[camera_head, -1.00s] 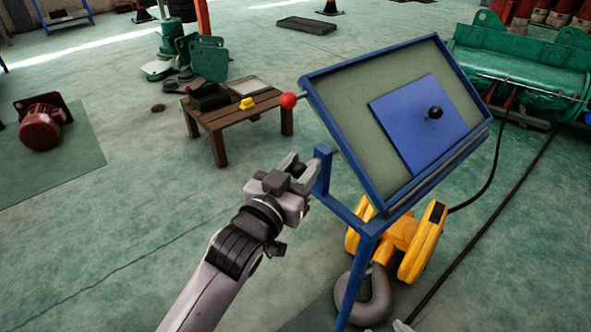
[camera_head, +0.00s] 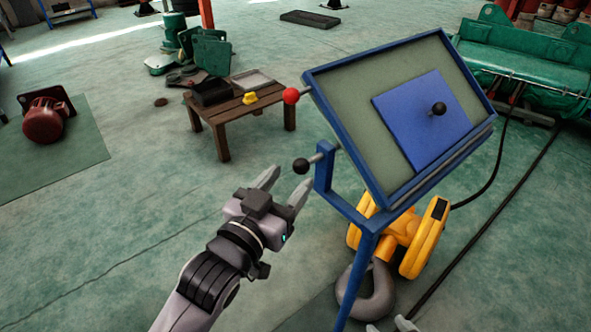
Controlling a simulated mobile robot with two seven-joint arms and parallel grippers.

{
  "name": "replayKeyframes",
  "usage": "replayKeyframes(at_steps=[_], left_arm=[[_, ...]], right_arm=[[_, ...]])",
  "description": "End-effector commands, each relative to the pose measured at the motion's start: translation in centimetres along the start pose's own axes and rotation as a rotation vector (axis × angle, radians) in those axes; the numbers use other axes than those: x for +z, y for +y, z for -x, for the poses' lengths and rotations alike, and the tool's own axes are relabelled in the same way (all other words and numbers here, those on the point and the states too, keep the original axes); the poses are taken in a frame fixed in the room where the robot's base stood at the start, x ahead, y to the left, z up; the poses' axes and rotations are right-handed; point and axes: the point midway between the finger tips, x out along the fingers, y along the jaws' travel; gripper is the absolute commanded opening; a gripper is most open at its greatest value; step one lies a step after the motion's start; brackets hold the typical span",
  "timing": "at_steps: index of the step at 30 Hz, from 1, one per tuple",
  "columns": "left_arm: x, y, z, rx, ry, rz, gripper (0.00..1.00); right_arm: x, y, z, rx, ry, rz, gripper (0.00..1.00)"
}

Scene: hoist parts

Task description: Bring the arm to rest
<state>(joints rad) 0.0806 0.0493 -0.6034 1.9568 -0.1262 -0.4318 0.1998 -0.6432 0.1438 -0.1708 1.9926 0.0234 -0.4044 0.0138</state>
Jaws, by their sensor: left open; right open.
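My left gripper (camera_head: 285,185) is open and empty. It stands left of the tilted blue-framed panel (camera_head: 340,115), with its two fingers pointing up and to the right. A black ball knob (camera_head: 301,165) on a short rod sticks out from the left of the panel's stand. The knob shows just beyond the fingertips; I cannot tell the exact gap in depth. My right gripper (camera_head: 393,326) shows only as fingertips at the bottom edge, below the hook; they are apart with nothing seen between them.
A red ball knob (camera_head: 291,96) sticks out at the panel's upper left. A blue plate (camera_head: 410,125) with a black knob (camera_head: 438,109) lies on the panel. A yellow hook block (camera_head: 425,240) stands behind the post. A wooden table (camera_head: 240,117) stands farther back.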

Motion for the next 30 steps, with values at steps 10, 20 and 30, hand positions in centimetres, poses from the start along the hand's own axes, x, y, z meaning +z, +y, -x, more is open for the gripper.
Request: replayKeyframes(at_steps=[10, 20, 30], left_arm=[[0.0, 0.0, 1.2, 0.000, 0.000, -0.001, 0.55], [0.0, 0.0, 1.2, -0.001, -0.001, 0.000, 0.55], [7.3, -4.2, 6.9, -0.127, -0.218, 0.070, 0.55]], right_arm=[[0.0, 0.1, 0.0, 0.001, -0.001, 0.001, 0.57], [0.0, 0.1, 0.0, 0.001, -0.001, 0.002, 0.57], [-2.7, 0.1, 2.0, 0.003, 0.006, 0.009, 0.57]])
